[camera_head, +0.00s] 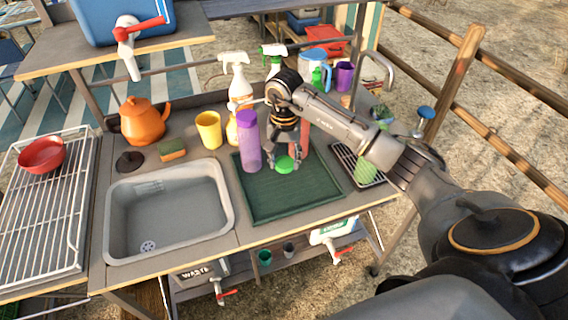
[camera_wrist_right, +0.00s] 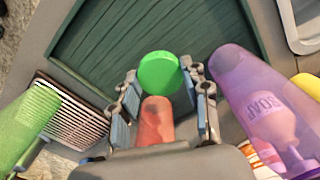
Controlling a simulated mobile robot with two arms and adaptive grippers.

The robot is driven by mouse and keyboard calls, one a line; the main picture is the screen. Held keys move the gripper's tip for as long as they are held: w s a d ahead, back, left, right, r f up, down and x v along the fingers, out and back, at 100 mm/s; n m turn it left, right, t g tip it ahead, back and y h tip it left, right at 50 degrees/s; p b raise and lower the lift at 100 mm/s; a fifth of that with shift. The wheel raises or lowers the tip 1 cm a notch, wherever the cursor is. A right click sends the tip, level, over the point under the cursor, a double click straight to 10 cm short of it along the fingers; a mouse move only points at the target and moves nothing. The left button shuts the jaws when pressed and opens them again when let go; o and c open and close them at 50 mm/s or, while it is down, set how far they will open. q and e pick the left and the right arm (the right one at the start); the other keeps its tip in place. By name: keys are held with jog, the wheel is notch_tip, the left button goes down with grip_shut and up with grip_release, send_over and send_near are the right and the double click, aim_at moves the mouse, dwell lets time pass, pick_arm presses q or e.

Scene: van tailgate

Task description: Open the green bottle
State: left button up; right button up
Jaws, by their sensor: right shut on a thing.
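The green bottle (camera_head: 366,167) is translucent and stands at the right of the counter by the drying rack, partly behind my right arm in the head view. It also shows at the left edge of the wrist view (camera_wrist_right: 28,118). My right gripper (camera_head: 285,162) is shut on a round green lid (camera_wrist_right: 160,72), over the dark green mat (camera_head: 270,205). The gripper and lid are apart from the green bottle, to its left in the head view. I cannot tell whether the lid touches the mat. My left gripper is not in view.
A purple bottle (camera_head: 248,145) stands close left of the gripper, and a red bottle (camera_head: 305,130) is close behind it. A sink (camera_head: 168,215) lies left of the mat. A yellow cup (camera_head: 208,130) and spray bottles (camera_head: 240,82) stand further back. The mat's front is clear.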

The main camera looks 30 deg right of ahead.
aim_at(284, 160)
jog(key=shift+w+f, duration=0.2)
jog(key=shift+f, duration=0.05)
notch_tip(284, 160, down, 3)
jog(key=shift+w+d+r+p, duration=0.1)
jog(key=shift+w+d+p, duration=0.05)
jog(key=shift+p, duration=0.7)
jog(key=shift+f, duration=0.3)
jog(key=shift+f, duration=0.1)
jog(key=shift+f, duration=0.15)
jog(key=o, duration=1.3)
